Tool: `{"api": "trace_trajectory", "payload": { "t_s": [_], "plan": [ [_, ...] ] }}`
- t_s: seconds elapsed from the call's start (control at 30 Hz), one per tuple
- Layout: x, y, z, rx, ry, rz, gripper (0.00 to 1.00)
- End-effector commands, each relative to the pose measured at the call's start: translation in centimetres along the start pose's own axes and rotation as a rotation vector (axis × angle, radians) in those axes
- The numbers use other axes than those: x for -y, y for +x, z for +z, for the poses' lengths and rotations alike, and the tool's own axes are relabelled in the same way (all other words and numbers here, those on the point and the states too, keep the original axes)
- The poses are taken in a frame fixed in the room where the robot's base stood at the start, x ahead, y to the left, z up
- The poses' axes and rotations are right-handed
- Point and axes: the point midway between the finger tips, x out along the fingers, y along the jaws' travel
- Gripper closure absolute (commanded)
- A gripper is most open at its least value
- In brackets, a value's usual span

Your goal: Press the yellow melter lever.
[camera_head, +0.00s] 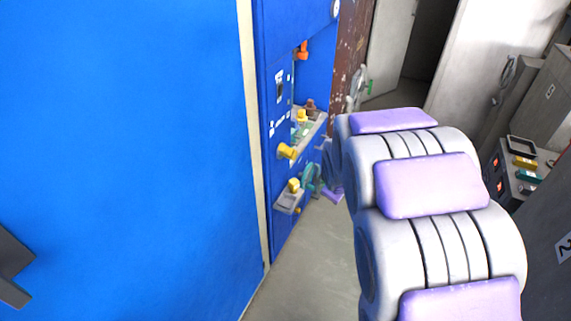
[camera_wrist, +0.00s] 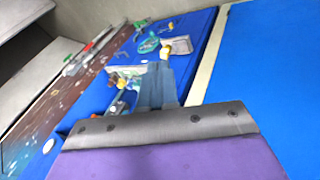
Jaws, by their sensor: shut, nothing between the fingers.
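A yellow lever (camera_head: 287,151) sticks out from the front of the blue panel in the head view, above a small grey tray. I cannot make it out surely in the wrist view, where my fingers cover part of the panel. My gripper (camera_wrist: 157,70) is shut and empty in the wrist view, its dark fingers pointing towards the blue panel front. In the head view my arm fills the right of centre, and I cannot make out the fingertips. I cannot tell whether the fingers touch anything.
The blue cabinet (camera_head: 130,140) fills the left. A grey shelf (camera_head: 318,127) with small items is above the lever, and a grey tray (camera_head: 286,205) with a yellow piece is below. A rusty brown panel (camera_head: 350,45) stands behind. Grey floor (camera_head: 310,270) is clear below the panel.

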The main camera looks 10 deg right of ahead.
Motion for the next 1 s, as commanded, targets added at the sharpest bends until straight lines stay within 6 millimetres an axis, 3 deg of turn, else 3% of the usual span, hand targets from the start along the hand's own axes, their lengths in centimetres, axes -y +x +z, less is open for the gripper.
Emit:
{"api": "trace_trajectory", "payload": {
  "t_s": [0.2, 0.47, 0.73, 1.0],
  "plan": [
    [-3.3, 5.4, -3.1, -0.097, -0.193, 0.107, 1.00],
    [-5.9, 11.2, -7.0, -0.220, -0.427, 0.250, 1.00],
    [-6.8, 16.7, -10.4, -0.350, -0.650, 0.407, 1.00],
    [-5.7, 21.2, -13.1, -0.477, -0.840, 0.582, 1.00]
  ]
}}
